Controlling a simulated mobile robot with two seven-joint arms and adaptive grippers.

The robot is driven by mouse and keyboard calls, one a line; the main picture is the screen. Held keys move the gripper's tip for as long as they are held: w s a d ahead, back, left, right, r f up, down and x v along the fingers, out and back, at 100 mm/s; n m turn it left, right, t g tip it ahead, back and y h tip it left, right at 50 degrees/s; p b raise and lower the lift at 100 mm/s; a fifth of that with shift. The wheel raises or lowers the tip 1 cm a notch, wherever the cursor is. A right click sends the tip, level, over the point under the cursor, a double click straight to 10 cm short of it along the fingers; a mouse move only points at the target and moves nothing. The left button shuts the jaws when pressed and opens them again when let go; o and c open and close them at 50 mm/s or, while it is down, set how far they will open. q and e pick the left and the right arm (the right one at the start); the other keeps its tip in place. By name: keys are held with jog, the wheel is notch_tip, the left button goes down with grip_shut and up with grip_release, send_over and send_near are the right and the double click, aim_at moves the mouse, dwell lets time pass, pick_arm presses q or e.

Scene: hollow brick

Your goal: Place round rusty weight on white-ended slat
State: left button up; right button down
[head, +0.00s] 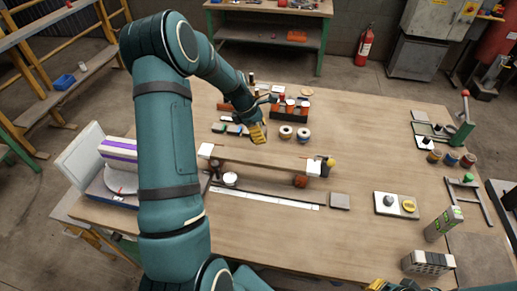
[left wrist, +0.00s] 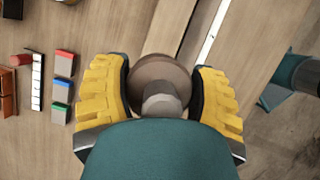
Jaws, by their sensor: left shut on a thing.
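The round rusty weight (left wrist: 160,72), a brown disc with a grey knob, is between the yellow fingers of my left gripper (left wrist: 161,92), which is shut on it. In the head view my left gripper (head: 257,133) is just behind the slat, and the weight cannot be made out there. The white-ended slat (head: 262,161) runs across the middle of the table, with a white block at each end. In the left wrist view a wooden strip, likely the slat (left wrist: 170,25), runs beyond the weight. Only yellow tips of my right gripper (head: 390,286) show at the bottom edge.
A white round piece (head: 230,179) and a reddish block (head: 300,181) sit by the slat. A long white strip (head: 262,198) lies in front. Two spools (head: 286,132) stand behind. A hollow brick (head: 428,262) stands front right. The table's front middle is clear.

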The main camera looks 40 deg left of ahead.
aim_at(264, 157)
pick_arm(q)
jog(key=shift+w+f, duration=0.1)
jog(key=shift+f, duration=4.65)
jog(key=shift+f, duration=0.1)
jog(key=o, duration=1.3)
jog(key=shift+o, duration=0.2)
